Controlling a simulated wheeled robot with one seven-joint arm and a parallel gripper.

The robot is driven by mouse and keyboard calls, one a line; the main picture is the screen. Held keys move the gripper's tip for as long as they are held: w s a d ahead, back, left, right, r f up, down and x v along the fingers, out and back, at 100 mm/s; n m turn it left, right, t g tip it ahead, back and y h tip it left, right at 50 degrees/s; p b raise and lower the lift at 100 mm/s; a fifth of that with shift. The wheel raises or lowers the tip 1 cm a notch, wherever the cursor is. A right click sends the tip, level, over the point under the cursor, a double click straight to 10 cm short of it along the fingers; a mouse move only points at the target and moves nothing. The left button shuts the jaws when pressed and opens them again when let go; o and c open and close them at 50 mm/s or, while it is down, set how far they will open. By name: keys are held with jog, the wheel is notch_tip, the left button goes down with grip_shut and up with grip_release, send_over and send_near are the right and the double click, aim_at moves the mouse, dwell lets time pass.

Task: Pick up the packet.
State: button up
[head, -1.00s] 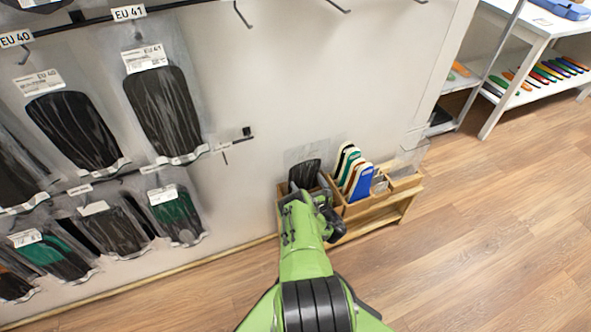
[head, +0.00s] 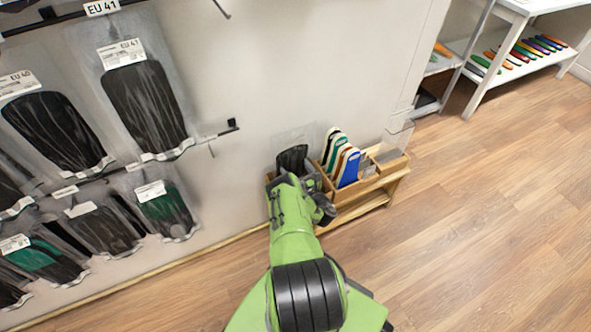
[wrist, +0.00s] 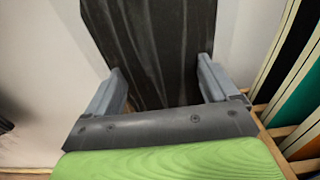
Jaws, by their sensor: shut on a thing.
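The packet (head: 292,158) is a dark insole in a clear sleeve, standing upright at the left end of the wooden box by the wall. In the wrist view the packet (wrist: 155,45) fills the space between the two grey fingers of my gripper (wrist: 160,78). My gripper is shut on it. In the head view my green arm covers the packet's lower part and most of my gripper. I cannot tell whether its bottom edge is clear of the box.
The wooden box (head: 372,195) holds several coloured insoles (head: 343,160) just right of the packet. Packets on hooks (head: 145,105) fill the wall at left. A white shelf unit (head: 488,58) stands at the back right. The wooden floor at right is clear.

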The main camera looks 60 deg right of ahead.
notch_tip(320, 180, up, 27)
jog(key=p, duration=1)
